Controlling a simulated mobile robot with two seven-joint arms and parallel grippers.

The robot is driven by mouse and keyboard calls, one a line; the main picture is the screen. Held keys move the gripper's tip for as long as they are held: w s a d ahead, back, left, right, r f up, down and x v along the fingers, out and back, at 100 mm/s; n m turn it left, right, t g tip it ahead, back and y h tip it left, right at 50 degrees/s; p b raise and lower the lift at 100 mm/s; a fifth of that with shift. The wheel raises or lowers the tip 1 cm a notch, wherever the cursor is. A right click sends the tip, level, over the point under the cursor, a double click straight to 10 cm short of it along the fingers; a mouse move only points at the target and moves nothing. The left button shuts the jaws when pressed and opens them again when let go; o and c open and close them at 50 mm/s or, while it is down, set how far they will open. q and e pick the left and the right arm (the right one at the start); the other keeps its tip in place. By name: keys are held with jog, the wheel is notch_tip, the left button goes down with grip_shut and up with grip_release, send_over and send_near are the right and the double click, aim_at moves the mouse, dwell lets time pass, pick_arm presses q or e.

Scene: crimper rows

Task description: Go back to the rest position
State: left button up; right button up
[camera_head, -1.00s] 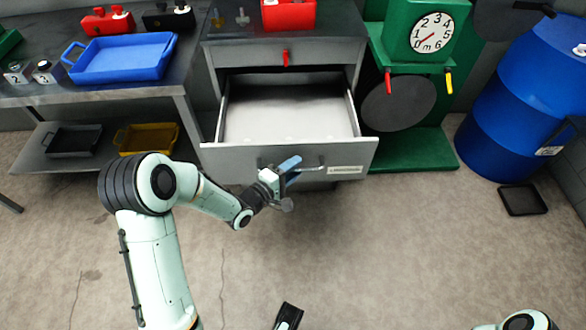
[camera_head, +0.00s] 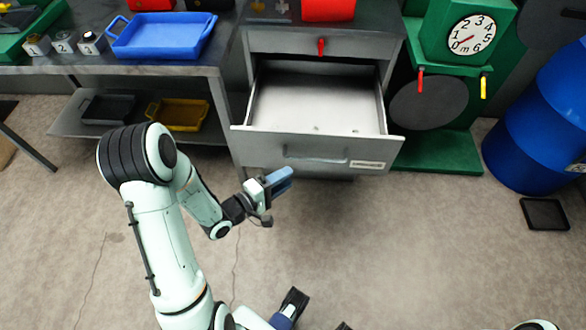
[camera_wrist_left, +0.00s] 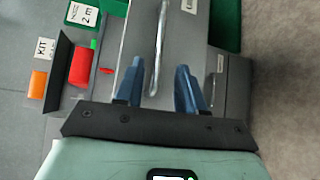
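My left gripper (camera_head: 280,179) is in front of and below the grey drawer front (camera_head: 265,148), a little left of its middle. In the left wrist view its two blue fingers (camera_wrist_left: 159,88) stand apart with nothing held between them. The drawer's bar handle (camera_head: 315,158) is apart from the fingers; it also shows beyond them in the left wrist view (camera_wrist_left: 158,45). The drawer is pulled out and its inside (camera_head: 315,100) looks nearly bare, with a few small specks.
A workbench with a blue tray (camera_head: 160,38) stands at the left, a yellow tray (camera_head: 178,113) on its lower shelf. A green stand with a dial (camera_head: 473,34) and a blue barrel (camera_head: 535,135) are at the right. The floor (camera_head: 420,245) in front is clear.

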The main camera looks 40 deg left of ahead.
pick_arm(q)
jog(key=shift+s, duration=0.35)
jog(key=shift+a, duration=0.1)
jog(key=s+d+f+m+g+y+p, duration=0.1)
jog(key=s+d+f+m+g+p, duration=0.3)
jog(key=f, duration=0.4)
jog(key=s+d+f+m+g+p, duration=0.1)
jog(key=d+f+m+g+p, duration=0.15)
jog(key=d+f+g, duration=0.4)
jog(key=s+d+f+m+g+p, duration=0.1)
jog(key=s+d+f+m+g, duration=0.1)
jog(key=s, duration=0.4)
jog(key=s+d+f+m+g+p, duration=0.1)
jog(key=s+d+f+m+g, duration=0.2)
jog(key=s, duration=0.4)
jog(key=shift+d+f+m+g+h, duration=0.3)
jog(key=shift+d+m+g, duration=0.05)
jog(key=shift+m+g, duration=0.35)
jog(key=shift+a, duration=0.1)
dwell(0.4)
